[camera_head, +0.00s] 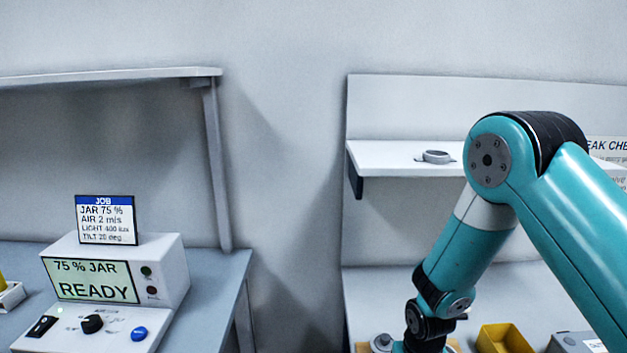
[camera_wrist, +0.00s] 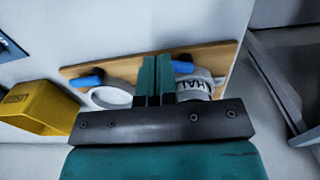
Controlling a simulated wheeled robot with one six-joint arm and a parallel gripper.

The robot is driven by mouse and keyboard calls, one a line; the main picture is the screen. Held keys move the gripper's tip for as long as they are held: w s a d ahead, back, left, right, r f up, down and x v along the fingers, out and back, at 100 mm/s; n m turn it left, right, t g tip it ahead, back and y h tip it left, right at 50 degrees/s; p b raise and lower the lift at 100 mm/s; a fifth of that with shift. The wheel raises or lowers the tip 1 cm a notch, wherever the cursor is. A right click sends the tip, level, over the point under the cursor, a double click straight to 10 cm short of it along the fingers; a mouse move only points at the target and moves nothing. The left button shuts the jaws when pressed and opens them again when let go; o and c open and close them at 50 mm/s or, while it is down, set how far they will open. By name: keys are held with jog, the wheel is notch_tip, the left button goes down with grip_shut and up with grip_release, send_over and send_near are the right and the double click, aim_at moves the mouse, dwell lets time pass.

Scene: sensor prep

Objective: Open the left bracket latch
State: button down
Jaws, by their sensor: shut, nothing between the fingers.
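A wooden board (camera_wrist: 217,54) lies on the bench in the wrist view, with two blue levers, likely the bracket latches. One blue lever (camera_wrist: 88,82) is by an empty white ring (camera_wrist: 110,97). The other blue lever (camera_wrist: 182,67) is by a white cylinder (camera_wrist: 195,88) with partly hidden dark lettering. Which bracket is the left one is not certain from this view. My gripper (camera_wrist: 155,62) is shut and empty, its fingers overlapping the board between the levers, close to the cylinder. Contact cannot be told. In the head view, the board's edge (camera_head: 362,347) shows at the bottom; my gripper is out of frame.
A yellow bin (camera_wrist: 38,107) stands beside the board; it also shows in the head view (camera_head: 503,339). A shelf (camera_head: 390,160) with a small grey ring part (camera_head: 436,157) is above the bench. A control box (camera_head: 115,270) reading "75 % JAR READY" stands on the left bench.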

jog(key=shift+f+b, duration=0.4)
jog(key=shift+f, duration=0.2)
jog(key=shift+w+d, duration=0.4)
jog(key=shift+w, duration=0.1)
dwell(1.1)
jog(key=shift+w+d, duration=0.2)
jog(key=shift+w, duration=0.5)
dwell(1.1)
notch_tip(320, 180, up, 6)
jog(key=p, duration=0.4)
jog(key=shift+s+p, duration=0.3)
jog(key=shift+p, duration=0.05)
dwell(0.4)
